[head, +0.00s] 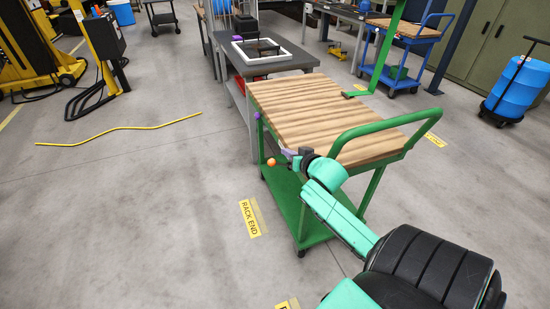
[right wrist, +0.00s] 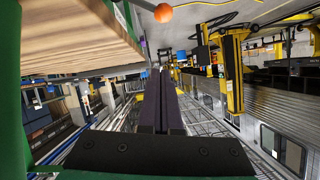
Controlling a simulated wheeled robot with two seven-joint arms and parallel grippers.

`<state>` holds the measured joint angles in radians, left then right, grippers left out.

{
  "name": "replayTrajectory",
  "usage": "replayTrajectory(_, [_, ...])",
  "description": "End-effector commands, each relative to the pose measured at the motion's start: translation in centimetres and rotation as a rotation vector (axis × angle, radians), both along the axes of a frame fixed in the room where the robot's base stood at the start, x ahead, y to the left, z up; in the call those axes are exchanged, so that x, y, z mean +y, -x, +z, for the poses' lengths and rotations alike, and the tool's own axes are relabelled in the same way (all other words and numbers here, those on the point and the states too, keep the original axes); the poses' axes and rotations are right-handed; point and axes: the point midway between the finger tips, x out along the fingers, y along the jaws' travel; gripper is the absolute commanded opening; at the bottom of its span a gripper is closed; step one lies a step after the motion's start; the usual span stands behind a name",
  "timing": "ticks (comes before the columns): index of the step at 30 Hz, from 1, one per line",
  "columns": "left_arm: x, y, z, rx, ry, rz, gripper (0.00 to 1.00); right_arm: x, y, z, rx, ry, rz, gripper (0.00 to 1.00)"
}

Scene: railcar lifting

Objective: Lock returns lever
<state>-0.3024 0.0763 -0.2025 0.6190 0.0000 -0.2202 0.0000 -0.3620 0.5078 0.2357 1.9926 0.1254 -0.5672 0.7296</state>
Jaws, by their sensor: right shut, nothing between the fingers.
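The lever's orange ball knob (head: 271,162) sticks out at the near left side of a green cart (head: 316,226). The knob also shows at the top of the right wrist view (right wrist: 163,12), with part of a thin dark rod beside it. My right gripper (head: 291,155) is just to the right of the knob in the head view. Its dark fingers (right wrist: 161,92) are shut together and empty, pointing toward the knob's side. I cannot tell whether they touch the lever. The lever's mount is mostly hidden. My left gripper is not in view.
The cart's slatted wooden top (head: 322,110) and green handle (head: 372,128) are close to my right arm. A grey table (head: 285,65) stands behind the cart. A yellow bent strip (head: 118,128) lies on the floor. The floor left of the cart is mostly clear.

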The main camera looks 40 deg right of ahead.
Motion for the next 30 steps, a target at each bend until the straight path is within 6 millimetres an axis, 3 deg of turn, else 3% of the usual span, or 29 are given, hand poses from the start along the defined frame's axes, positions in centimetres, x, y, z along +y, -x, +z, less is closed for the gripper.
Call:
replayTrajectory(11, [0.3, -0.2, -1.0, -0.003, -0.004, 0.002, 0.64, -1.8, -7.4, -3.3, -0.001, 0.001, -0.001, 0.00])
replayTrajectory(15, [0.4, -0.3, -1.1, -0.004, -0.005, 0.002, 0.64, -0.8, -6.8, -5.9, 0.003, -0.002, 0.000, 0.00])
replayTrajectory(18, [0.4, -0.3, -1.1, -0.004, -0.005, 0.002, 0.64, -0.6, -6.7, -6.7, 0.001, -0.002, 0.001, 0.00])
replayTrajectory(30, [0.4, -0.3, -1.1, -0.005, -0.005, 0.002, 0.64, -0.5, -6.7, -6.9, 0.002, 0.002, 0.001, 0.00])
